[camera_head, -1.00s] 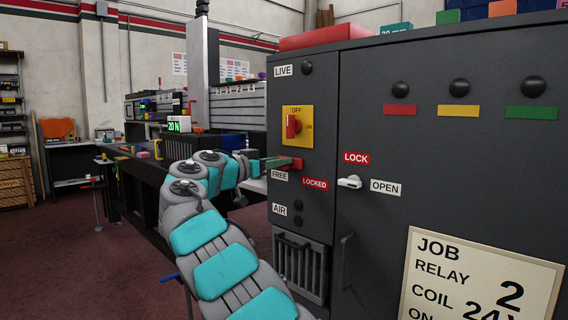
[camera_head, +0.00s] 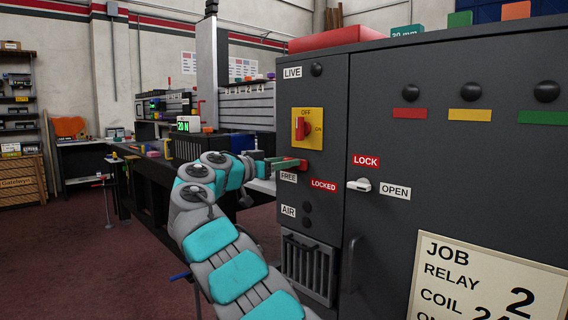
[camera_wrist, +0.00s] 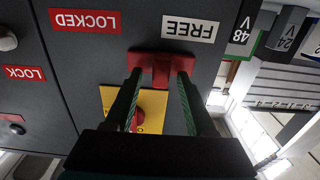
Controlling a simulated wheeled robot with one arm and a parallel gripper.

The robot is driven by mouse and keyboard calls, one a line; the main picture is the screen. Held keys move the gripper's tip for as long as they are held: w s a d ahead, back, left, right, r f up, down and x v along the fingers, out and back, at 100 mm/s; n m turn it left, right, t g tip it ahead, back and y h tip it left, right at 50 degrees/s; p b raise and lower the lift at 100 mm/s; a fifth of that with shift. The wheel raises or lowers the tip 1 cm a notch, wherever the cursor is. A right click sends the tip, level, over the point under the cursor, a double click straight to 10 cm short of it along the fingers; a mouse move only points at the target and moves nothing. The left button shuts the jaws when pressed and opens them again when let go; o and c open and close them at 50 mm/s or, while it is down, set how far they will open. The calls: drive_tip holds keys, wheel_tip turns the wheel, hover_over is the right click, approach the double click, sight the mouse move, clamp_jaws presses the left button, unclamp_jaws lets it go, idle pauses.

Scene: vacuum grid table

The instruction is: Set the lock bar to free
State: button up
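The red lock bar (camera_head: 292,164) is on the dark grey cabinet front, just above the white FREE label (camera_head: 288,177). The red LOCKED label (camera_head: 323,185) is lower right of it. In the wrist view, which is upside down, the lock bar (camera_wrist: 159,60) lies beside the FREE label (camera_wrist: 190,28), with the LOCKED label (camera_wrist: 85,21) to the left. My gripper (camera_head: 268,167) reaches the bar from the left. In the wrist view my gripper (camera_wrist: 159,75) has its fingers parted, one on each side of the bar's middle part. Firm contact cannot be made out.
A yellow plate with a red rotary switch (camera_head: 303,129) sits just above the bar. A white door handle (camera_head: 359,185) between LOCK and OPEN labels is to the right. A vented panel (camera_head: 307,268) is below. A long dark bench stands behind my arm.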

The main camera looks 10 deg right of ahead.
drive_tip(key=v, duration=0.7)
drive_tip(key=shift+s+a+b, duration=0.25)
drive_tip(key=shift+a+b, duration=0.05)
drive_tip(key=shift+b, duration=0.05)
